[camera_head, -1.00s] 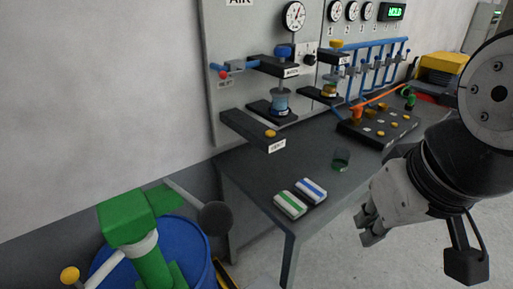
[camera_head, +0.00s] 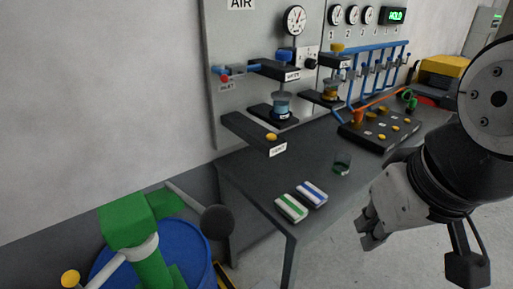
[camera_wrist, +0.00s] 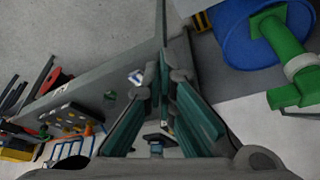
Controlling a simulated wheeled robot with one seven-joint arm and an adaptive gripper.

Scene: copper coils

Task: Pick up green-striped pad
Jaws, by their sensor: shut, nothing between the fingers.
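The green-striped pad (camera_head: 291,208), white with a green stripe, lies flat near the front edge of the dark table (camera_head: 262,170). A white pad with a blue stripe (camera_head: 312,194) lies close beside it, to the right and farther back. My gripper (camera_head: 366,232) is to the right of the pads in the head view, apart from them. It is shut and empty. In the wrist view the fingers of my gripper (camera_wrist: 164,72) fill the middle and hide part of the table. A small piece of a pad (camera_wrist: 137,78) shows left of the fingers; its stripe looks blue.
A small dark green cup (camera_head: 342,163) stands behind the pads. A black block with several yellow knobs (camera_head: 378,131) is at the back right. A panel with gauges and blue pipes rises behind the table. A blue drum (camera_head: 185,252) with a green pump stands at the lower left.

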